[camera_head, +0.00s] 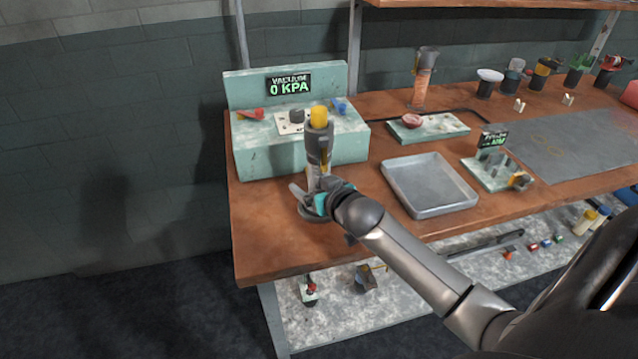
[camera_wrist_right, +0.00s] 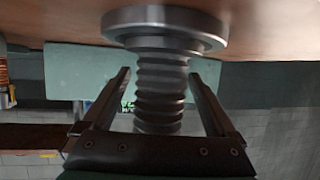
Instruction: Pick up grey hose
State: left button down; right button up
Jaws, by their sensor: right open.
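The grey hose (camera_wrist_right: 160,108) is a ribbed upright piece with a round grey flange (camera_wrist_right: 165,22) on the wooden table. My right wrist view is inverted, with the table at its top. My right gripper (camera_wrist_right: 159,76) is open, with one finger on each side of the hose. Small gaps show between fingers and hose. In the head view my right gripper (camera_head: 322,196) is low over the table's left front part. There it hides much of the hose, and a grey upright part with a yellow top (camera_head: 319,117) rises behind it. My left gripper is not in view.
A green vacuum unit (camera_head: 252,160) reading 0 KPA stands just behind. An empty grey tray (camera_head: 462,202) is to the right. Beyond it are a green fixture (camera_head: 480,176), a green plate (camera_head: 445,131) and a tall glass cylinder (camera_head: 424,75). The table's front left corner is clear.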

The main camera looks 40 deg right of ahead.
grip_shut()
dwell(0.8)
